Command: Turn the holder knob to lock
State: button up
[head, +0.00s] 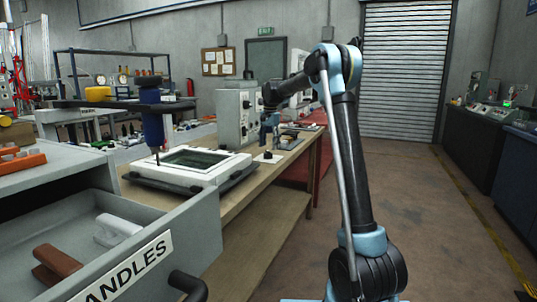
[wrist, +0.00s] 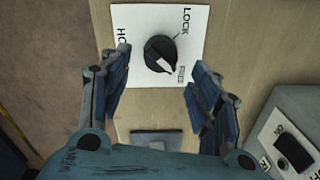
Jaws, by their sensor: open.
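The holder knob (wrist: 158,48) is a round black knob with a white pointer, on a white plate (wrist: 135,17) marked LOCK and FREE. The pointer faces the FREE mark, at the lower right in the wrist view. A small black knob on a white plate (head: 267,159) also shows on the bench in the head view, below my gripper (head: 270,130). In the wrist view my gripper (wrist: 160,60) is open, one blue finger on each side of the knob, with gaps to both. Nothing is held.
Another switch panel (wrist: 285,145) is at the lower right in the wrist view. On the wooden bench (head: 235,200) stand a grey control box (head: 237,117) and a white frame device (head: 150,172). An open drawer (head: 190,235) juts out at the front left.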

aim_at(268, 154)
jog(key=shift+f, duration=2.15)
